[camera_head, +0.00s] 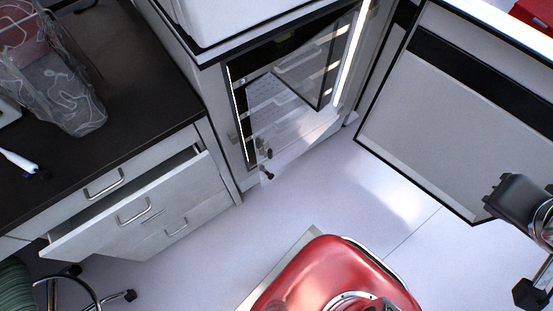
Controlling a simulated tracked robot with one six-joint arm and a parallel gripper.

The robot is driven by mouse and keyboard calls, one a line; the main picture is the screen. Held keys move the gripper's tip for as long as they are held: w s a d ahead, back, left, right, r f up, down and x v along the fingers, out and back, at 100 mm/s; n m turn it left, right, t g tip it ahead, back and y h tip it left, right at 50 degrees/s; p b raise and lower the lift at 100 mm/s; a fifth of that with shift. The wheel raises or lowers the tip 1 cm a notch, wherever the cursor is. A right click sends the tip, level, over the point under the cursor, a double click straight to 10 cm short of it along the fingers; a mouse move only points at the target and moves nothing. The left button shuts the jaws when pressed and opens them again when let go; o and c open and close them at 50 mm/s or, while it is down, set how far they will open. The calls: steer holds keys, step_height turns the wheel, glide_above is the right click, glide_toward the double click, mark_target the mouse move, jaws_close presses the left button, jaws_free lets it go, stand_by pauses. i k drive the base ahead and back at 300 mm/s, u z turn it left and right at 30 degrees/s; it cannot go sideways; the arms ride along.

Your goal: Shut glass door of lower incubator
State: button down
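The lower incubator (240,128) stands at the upper middle, with bright light strips along both sides of its opening. Its glass door (300,128) is clear and hard to make out. The glass seems to stand out from the opening at an angle, but how far cannot be told. A small dark latch (265,153) shows near its lower left edge. The solid outer door (440,115), pale with a dark border, is swung wide open to the right. My gripper is not in view.
An open drawer (135,215) juts out at left under a dark counter (130,90) holding a clear bag (65,95). A green chair (20,285) is at lower left. A dark object with chrome parts (518,198) is at right. Pale floor (330,200) before the incubator is clear.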

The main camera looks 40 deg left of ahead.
mark_target(320, 105)
steer(key=u, duration=0.3)
steer(key=k, duration=0.7)
steer(key=u, duration=0.5)
steer(key=k, duration=0.6)
steer(key=u, duration=0.7)
steer(key=i, duration=1.15)
steer(key=z, duration=0.1)
